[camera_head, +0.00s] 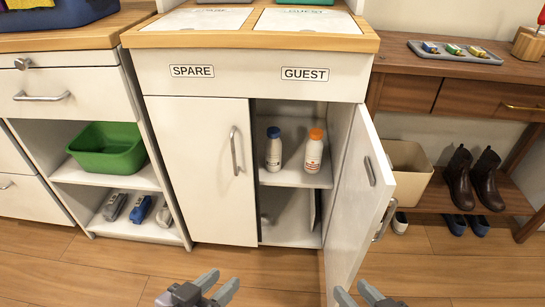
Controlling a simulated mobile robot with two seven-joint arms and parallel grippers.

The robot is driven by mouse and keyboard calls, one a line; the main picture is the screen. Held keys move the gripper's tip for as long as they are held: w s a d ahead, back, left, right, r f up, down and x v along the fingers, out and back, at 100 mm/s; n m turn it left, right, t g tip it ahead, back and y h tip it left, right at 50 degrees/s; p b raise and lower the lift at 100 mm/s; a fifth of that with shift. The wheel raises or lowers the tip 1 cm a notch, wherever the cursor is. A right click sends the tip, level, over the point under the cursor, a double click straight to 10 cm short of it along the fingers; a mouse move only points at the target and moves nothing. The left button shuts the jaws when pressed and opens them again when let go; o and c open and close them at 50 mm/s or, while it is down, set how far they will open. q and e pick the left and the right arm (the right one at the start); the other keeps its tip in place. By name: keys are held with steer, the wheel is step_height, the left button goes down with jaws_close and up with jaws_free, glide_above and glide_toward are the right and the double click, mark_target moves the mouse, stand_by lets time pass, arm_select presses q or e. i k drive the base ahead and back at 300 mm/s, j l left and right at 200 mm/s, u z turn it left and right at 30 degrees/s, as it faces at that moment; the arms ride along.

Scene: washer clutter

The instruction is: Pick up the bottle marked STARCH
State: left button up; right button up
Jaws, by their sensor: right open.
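Two white bottles stand upright on the upper shelf inside the open right half of the white cabinet. One has a blue cap (273,155) and stands on the left. The other has an orange cap (313,157) and an orange mark on its label, and stands on the right. The lettering on both is too small to read, so I cannot tell which is marked STARCH. My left gripper (222,279) is open and empty at the bottom of the view, in front of and below the cabinet. My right gripper (352,288) is open and empty, near the open door's lower edge.
The open cabinet door (361,205) swings out to the right of the bottles; the left door (202,165) is shut. A green bin (107,160) sits on a left shelf. A beige bin (408,175) and boots (473,180) are at right. The front floor is clear.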

mark_target(274, 146)
steer(key=i+j+z, duration=0.15)
steer(key=z, duration=0.2)
steer(key=i+j+z, duration=0.15)
steer(key=z, duration=0.2)
steer(key=i+j+z, duration=0.2)
steer(key=z, duration=0.15)
